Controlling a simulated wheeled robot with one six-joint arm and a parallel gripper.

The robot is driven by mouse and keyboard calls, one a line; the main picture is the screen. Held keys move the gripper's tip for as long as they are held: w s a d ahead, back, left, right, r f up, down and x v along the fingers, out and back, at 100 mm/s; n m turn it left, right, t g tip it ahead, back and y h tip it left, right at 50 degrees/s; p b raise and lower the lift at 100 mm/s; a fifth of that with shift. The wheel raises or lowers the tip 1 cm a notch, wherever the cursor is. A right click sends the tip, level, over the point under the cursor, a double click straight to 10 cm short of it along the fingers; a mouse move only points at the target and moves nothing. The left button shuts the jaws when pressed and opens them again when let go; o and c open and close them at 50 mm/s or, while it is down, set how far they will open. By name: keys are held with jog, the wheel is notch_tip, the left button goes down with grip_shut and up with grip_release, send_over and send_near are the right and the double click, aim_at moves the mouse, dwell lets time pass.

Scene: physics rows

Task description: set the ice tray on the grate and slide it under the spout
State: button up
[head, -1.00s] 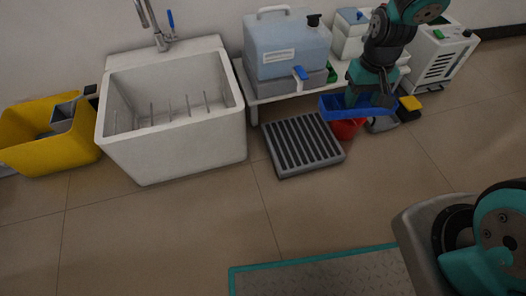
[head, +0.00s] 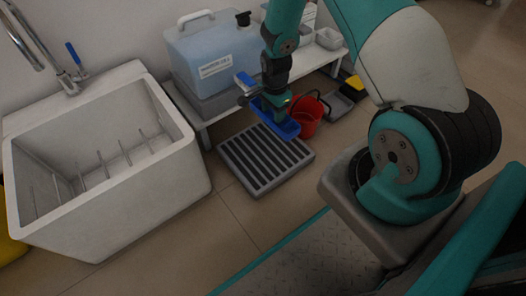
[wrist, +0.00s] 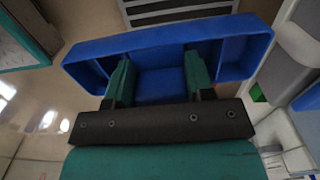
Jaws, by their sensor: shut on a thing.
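The blue ice tray (head: 283,124) is held in my gripper (head: 273,103), in front of the low bench. In the wrist view both fingers (wrist: 158,78) are inside the tray (wrist: 85,48), shut on its inner part. The grey slatted grate (head: 238,160) lies on the floor. The tray overlaps its far right edge in the head view; its height above the grate is hard to tell. Part of the grate shows past the tray in the wrist view (wrist: 175,12). The spout with its blue lever (head: 245,81) is on the water container (head: 212,58), just left of my gripper.
A red bucket (head: 307,120) stands close to the tray's right end. A grey tray (head: 338,106) and a yellow item (head: 356,83) lie farther right. A white sink (head: 180,165) stands left of the grate. The white bench (head: 190,112) carries the container. Floor before the grate is clear.

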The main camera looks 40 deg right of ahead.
jog(key=f+b, duration=0.5)
jog(key=f, duration=0.5)
jog(key=f+b, duration=0.6)
jog(key=f, duration=0.4)
jog(key=shift+w+f, duration=0.2)
jog(key=shift+f, duration=0.05)
jog(key=shift+r, duration=0.1)
jog(key=o, duration=0.9)
jog(key=shift+a, duration=0.1)
